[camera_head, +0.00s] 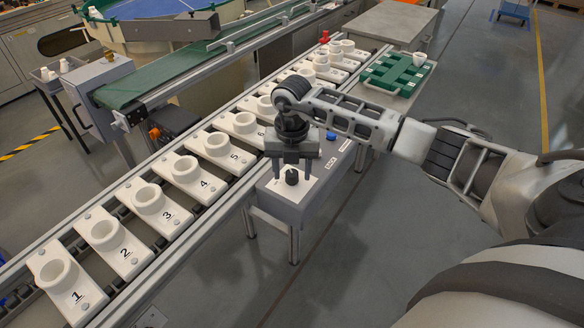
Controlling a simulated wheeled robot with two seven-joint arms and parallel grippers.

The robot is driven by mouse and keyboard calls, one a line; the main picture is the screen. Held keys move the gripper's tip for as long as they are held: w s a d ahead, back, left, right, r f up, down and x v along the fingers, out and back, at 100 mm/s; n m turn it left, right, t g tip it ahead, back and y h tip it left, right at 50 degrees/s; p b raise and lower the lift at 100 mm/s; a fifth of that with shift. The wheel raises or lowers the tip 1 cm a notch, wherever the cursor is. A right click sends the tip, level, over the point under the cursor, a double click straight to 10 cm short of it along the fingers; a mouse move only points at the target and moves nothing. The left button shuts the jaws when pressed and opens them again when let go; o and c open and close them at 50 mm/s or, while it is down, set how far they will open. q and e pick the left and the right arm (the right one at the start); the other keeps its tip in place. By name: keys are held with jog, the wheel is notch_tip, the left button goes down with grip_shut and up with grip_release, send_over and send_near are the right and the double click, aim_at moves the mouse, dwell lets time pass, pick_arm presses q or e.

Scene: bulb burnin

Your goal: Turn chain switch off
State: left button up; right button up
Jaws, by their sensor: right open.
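A black rotary knob (291,178) stands on the white top plate of a grey control box (290,211) beside the conveyor. I take it to be the chain switch; its label is too small to read. My right gripper (292,170) points down over the knob. Its two fingers are spread, one on each side of the knob, and I cannot tell if they touch it. My left gripper is not in view.
A chain conveyor (187,224) carries several numbered white sockets, close left of the box. A blue button (331,136) sits farther back on the box. Behind are a red part (324,37) and a green tray (397,72). Floor to the right is clear.

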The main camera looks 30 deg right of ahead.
jog(key=c, duration=1)
jog(key=shift+o, duration=0.2)
